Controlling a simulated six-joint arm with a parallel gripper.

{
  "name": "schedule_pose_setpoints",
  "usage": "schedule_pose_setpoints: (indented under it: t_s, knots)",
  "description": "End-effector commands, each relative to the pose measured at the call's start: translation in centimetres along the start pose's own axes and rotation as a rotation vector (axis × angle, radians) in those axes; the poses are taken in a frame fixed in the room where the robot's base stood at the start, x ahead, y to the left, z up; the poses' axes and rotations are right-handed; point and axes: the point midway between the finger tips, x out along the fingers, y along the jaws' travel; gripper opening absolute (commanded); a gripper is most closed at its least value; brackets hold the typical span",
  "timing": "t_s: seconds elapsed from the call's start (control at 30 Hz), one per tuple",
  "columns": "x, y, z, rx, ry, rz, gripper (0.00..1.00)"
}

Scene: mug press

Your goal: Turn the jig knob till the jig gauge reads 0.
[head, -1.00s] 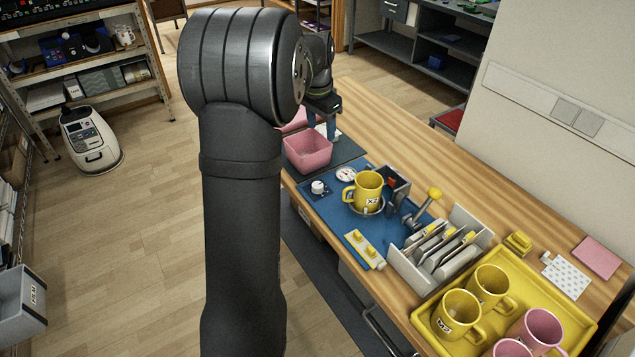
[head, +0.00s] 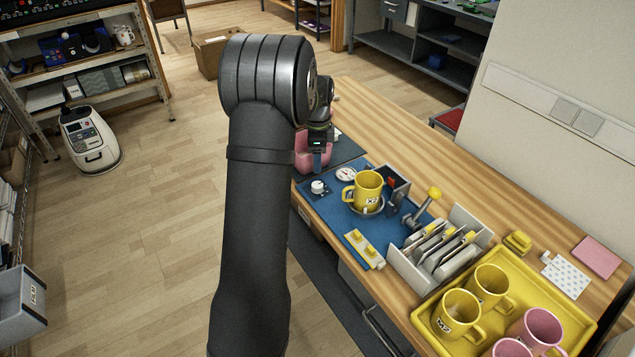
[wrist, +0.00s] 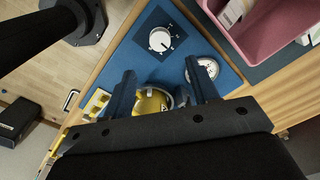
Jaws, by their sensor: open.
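The jig knob (head: 318,187) is a white round knob on a dark plate at the left end of the blue mat (head: 336,207). In the wrist view the knob (wrist: 160,40) stands beyond the fingertips, with white marks around it. The jig gauge (head: 346,174) is a round white dial beside the knob; it also shows in the wrist view (wrist: 203,69), partly covered by a finger. Its reading is too small to tell. A yellow mug (head: 368,192) sits in the jig. My gripper (wrist: 162,82) is open and empty, above the mat and apart from the knob.
A pink bin (head: 306,160) stands just behind the knob, partly hidden by my gripper. A rack of grey plates (head: 440,250) and a yellow tray (head: 423,322) with several mugs stand to the right. A yellow-knobbed lever (head: 433,194) rises beside the mug.

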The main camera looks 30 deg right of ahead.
Motion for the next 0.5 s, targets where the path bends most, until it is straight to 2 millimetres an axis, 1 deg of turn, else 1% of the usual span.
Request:
schedule_pose_setpoints:
  t_s: [0.03,0.1,0.3,0.4,0.5]
  knots:
    - [1.2,0.1,0.0,0.000,0.000,0.004,0.54]
    - [2.8,0.1,0.0,0.000,0.000,0.004,0.54]
    - [6.8,0.1,0.0,-0.001,0.000,0.002,0.54]
    - [8.3,0.1,0.0,0.000,0.000,0.002,0.54]
    - [9.3,0.0,0.0,-0.001,0.000,0.000,0.54]
